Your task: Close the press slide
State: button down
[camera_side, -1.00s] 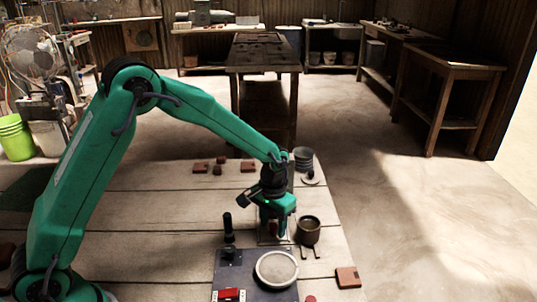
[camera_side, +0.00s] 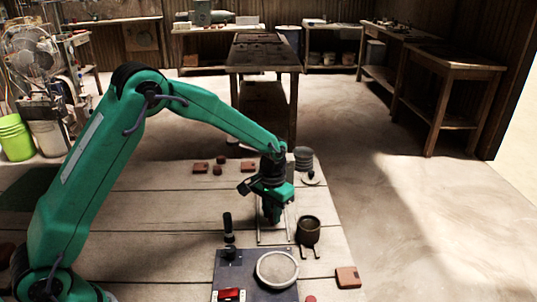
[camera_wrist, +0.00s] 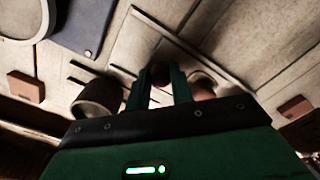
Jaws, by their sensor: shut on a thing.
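The press has a dark base plate (camera_side: 232,266) with a round grey disc (camera_side: 277,268) at the front of the table; in the wrist view the plate (camera_wrist: 88,22) is at upper left. Two thin parallel rails (camera_side: 259,232) run back from the plate towards my gripper. My gripper (camera_side: 272,219) is low over the rails, behind the plate and apart from it. In the wrist view my gripper (camera_wrist: 160,73) is shut on a small dark reddish knob (camera_wrist: 160,77). The fingers hide most of the knob, and what it joins to is hidden.
A dark cup (camera_side: 308,232) stands close right of the rails. A black upright handle (camera_side: 228,224) stands left of them. Reddish tiles lie at the front right (camera_side: 347,277) and the back (camera_side: 248,166). A dark ribbed pot (camera_side: 304,155) is behind. The table's left middle is clear.

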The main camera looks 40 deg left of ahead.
jog(key=shift+w+a, duration=1.2)
jog(key=shift+w, duration=0.05)
jog(key=c, duration=1.2)
grip_release()
jog(key=shift+r, duration=0.15)
notch_tip(320, 180, up, 8)
jog(key=shift+f, duration=0.2)
jog(key=shift+c, duration=0.5)
